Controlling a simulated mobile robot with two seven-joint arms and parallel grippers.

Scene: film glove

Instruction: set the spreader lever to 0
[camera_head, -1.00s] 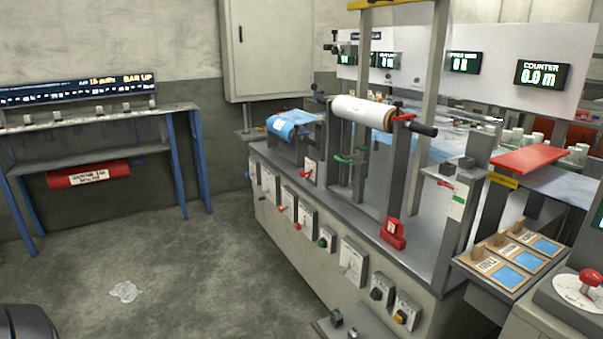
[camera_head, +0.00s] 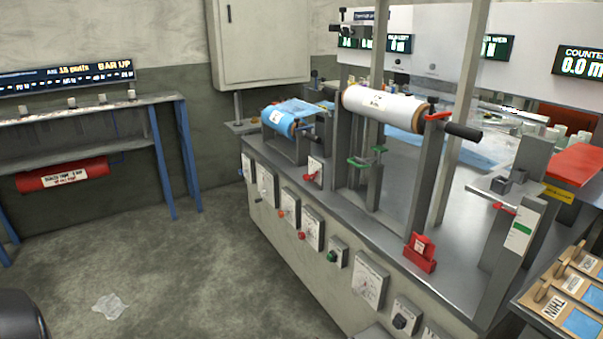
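The grey film machine (camera_head: 262,222) stands in the middle and right of the view. A red-handled lever on a white plate (camera_head: 314,172) stands higher, on the machine's top. The lettering is too small to read, so I cannot tell which one is the spreader lever or where it is set. Neither gripper is in view.
A white film roll (camera_head: 380,106) and a blue roll (camera_head: 283,118) sit on the machine. A shelf table with blue legs (camera_head: 163,160) stands at the left, with a red cylinder (camera_head: 62,174) under it. A crumpled clear sheet (camera_head: 111,306) lies on otherwise open floor.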

